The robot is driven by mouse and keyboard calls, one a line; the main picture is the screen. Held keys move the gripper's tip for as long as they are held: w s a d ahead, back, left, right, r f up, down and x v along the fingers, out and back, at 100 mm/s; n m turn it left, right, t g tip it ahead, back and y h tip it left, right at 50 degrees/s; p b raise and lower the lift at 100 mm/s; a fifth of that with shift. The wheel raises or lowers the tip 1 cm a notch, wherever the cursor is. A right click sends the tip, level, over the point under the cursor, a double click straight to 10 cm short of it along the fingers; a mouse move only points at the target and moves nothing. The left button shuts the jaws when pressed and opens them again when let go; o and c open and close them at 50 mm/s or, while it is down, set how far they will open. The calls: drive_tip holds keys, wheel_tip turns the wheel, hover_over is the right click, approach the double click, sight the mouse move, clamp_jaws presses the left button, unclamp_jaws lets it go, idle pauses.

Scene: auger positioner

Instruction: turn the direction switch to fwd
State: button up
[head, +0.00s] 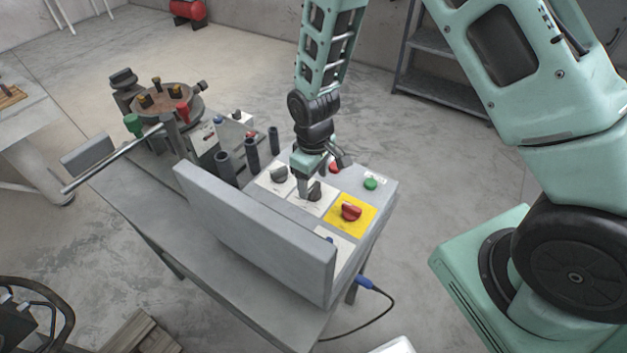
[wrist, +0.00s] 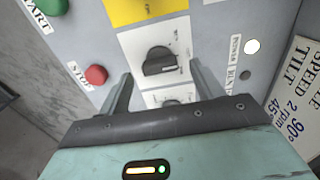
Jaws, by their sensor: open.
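The control panel has a white plate with a black rotary switch (wrist: 160,61); its dark grip bar lies roughly crosswise in the wrist view. A second similar switch (wrist: 172,102) is partly hidden behind my gripper body; it shows whole in the head view (head: 279,174). The plate markings are too small to read, so I cannot tell by label which one is the direction switch. My gripper (wrist: 160,72) is open and empty, pointing down at the first switch, with one finger to each side of it. In the head view my gripper (head: 309,188) is low over that plate. Contact cannot be told.
A red knob (head: 351,211) on a yellow plate sits beside the switch. A red stop button (wrist: 96,74) and green start button (head: 370,183) line one edge. A tall grey wall (head: 255,232) borders the panel; dark upright cylinders (head: 252,154) stand at its left.

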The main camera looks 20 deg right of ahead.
drive_tip(key=shift+f, duration=1.1)
drive_tip(key=c, duration=1)
drive_tip(key=m+b, duration=0.1)
drive_tip(key=m, duration=0.3)
drive_tip(key=shift+m, duration=2.5)
